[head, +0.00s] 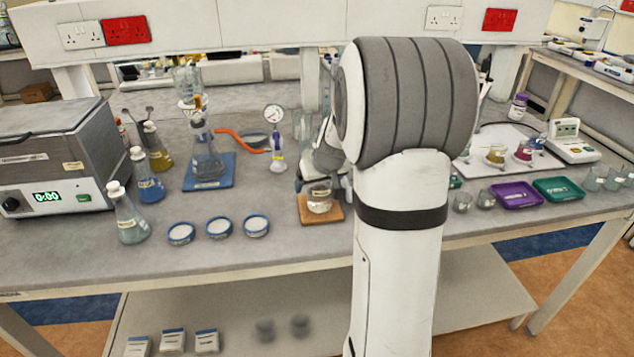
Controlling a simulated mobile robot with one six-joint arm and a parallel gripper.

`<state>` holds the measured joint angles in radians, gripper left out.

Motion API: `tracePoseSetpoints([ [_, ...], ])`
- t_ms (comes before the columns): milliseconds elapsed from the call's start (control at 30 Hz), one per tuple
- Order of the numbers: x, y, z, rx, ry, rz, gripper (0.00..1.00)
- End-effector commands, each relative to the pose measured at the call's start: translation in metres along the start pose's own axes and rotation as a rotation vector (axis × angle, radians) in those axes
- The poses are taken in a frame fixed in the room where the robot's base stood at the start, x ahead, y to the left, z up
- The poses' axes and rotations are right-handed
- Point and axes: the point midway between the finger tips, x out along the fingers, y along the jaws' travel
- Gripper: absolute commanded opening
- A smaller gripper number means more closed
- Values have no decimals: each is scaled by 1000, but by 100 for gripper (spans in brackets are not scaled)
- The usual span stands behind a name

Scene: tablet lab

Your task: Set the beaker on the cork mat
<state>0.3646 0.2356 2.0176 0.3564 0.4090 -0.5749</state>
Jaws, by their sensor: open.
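A clear glass beaker (319,203) stands upright on the square brown cork mat (323,218) near the front of the bench, left of my arm. It appears to rest on the mat, with mat showing around its base. My gripper (318,183) is open at the upper part of the beaker. Whether its fingers touch the glass cannot be told. My arm hides much of the area to the right.
Several stoppered flasks (129,218) and shallow dishes (219,227) stand to the left. A flask on a blue mat (209,181) and an orange tube (240,140) are behind. Purple (516,195) and green trays (558,189) lie right.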

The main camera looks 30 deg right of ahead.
Motion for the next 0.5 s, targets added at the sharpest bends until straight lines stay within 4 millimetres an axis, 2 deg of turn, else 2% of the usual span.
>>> tracePoseSetpoints([
  [300, -68, 0, -1, 0, 6, 2, 85],
  [500, -101, 0, -1, 0, 4, 1, 85],
])
